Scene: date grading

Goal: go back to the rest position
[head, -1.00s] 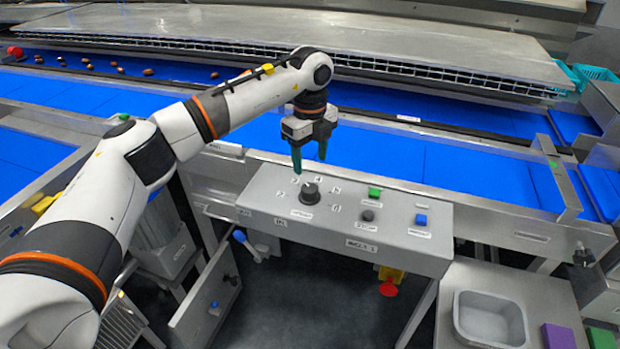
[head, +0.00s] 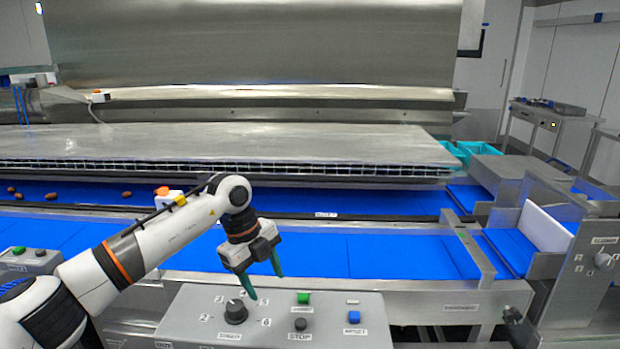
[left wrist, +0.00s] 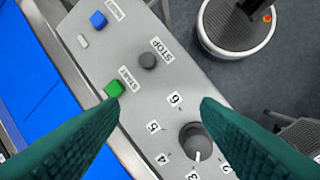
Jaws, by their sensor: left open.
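My left gripper (head: 263,284) is open and empty, with its two green fingers pointing down above the grey control panel (head: 190,302). In the head view it is just above and beside the black rotary knob (head: 236,312). The left wrist view shows both fingers spread over the panel, with the knob (left wrist: 195,143) between and below them, apart from both. The green START button (left wrist: 113,90), black STOP button (left wrist: 147,61) and blue RESET button (left wrist: 98,19) are also below. My right gripper is not in view.
Blue conveyor belts (head: 350,255) run behind the panel, with several brown dates (head: 51,196) at the far left. A metal cover (head: 230,142) lies over the rear belt. A second knob panel (head: 592,275) stands at the right.

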